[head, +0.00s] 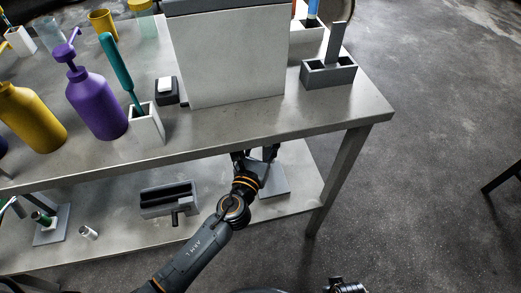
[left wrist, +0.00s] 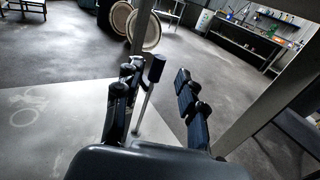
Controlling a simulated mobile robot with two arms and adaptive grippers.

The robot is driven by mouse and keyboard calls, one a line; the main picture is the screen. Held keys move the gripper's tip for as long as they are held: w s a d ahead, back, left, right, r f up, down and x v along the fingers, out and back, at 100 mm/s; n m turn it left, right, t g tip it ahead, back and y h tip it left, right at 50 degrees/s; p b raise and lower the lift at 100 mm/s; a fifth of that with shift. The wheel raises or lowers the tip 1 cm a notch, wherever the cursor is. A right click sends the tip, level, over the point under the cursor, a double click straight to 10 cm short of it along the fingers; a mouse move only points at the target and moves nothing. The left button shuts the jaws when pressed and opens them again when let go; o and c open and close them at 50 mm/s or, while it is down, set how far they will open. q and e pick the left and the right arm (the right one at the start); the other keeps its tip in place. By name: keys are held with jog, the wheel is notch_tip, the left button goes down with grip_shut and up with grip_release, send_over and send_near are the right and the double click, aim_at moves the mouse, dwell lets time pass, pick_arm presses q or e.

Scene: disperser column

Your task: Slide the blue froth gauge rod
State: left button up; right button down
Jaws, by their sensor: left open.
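My left gripper (head: 256,155) reaches under the tabletop, over the lower shelf at its right part. In the left wrist view the gripper (left wrist: 160,75) is open, its two dark fingers apart. A thin upright grey rod (left wrist: 145,108) with a dark, bluish cylindrical knob (left wrist: 155,68) stands between the fingers, close to the left one. I cannot tell whether this is the blue froth gauge rod. In the head view the tabletop and gripper hide that rod. A grey base plate (head: 273,182) lies under the gripper. My right gripper is out of view.
The tabletop edge (head: 250,136) overhangs the gripper, and a table leg (head: 338,180) stands to its right. A grey slotted block (head: 168,197) sits on the lower shelf to the left. Above are a large white box (head: 228,60), a grey holder (head: 329,76) and several bottles.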

pick_arm(q)
jog(key=v, duration=0.5)
jog(key=shift+s, duration=0.15)
